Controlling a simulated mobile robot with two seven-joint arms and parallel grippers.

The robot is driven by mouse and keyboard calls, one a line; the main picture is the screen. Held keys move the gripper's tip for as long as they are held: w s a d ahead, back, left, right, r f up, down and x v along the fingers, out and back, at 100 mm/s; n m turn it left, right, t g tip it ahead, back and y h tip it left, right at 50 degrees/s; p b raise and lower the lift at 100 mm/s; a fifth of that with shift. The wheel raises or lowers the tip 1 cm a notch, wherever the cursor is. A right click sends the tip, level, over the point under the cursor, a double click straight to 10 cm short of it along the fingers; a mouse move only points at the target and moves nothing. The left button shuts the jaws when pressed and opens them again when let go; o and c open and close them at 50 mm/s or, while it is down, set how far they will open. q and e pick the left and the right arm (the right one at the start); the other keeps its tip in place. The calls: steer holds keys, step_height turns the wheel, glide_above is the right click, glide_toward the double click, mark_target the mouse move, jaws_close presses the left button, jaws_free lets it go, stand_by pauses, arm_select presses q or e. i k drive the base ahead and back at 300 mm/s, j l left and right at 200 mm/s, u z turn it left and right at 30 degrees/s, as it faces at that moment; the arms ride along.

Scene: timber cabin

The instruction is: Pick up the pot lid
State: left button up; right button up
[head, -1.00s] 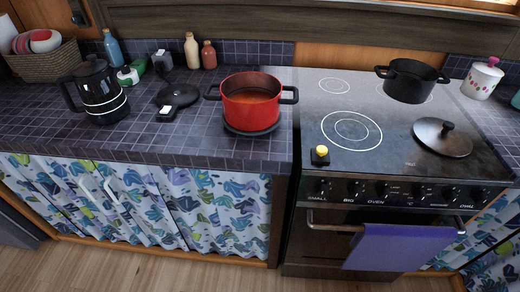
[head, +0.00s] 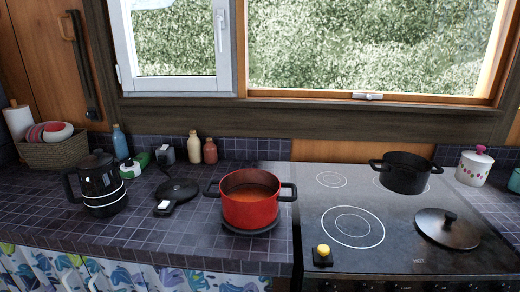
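The black pot lid (head: 447,229) lies flat on the right front of the stove top, its knob pointing up. A black pot (head: 404,174) stands open on the stove behind it. A red pot (head: 250,204) with orange-brown contents stands on a dark round base on the tiled counter, left of the stove. Neither of my grippers is in the head view.
The stove top (head: 338,255) has free room around its left front ring. A small block with a yellow knob (head: 323,250) sits at its front left edge. A white jar (head: 474,166) stands to the right. A kettle (head: 101,188), a small black pan (head: 177,191) and bottles (head: 202,148) stand left.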

mark_target(446, 229)
steer(key=z, duration=1.4)
steer(key=u, duration=1.5)
steer(key=z, duration=1.5)
steer(key=i, duration=0.1)
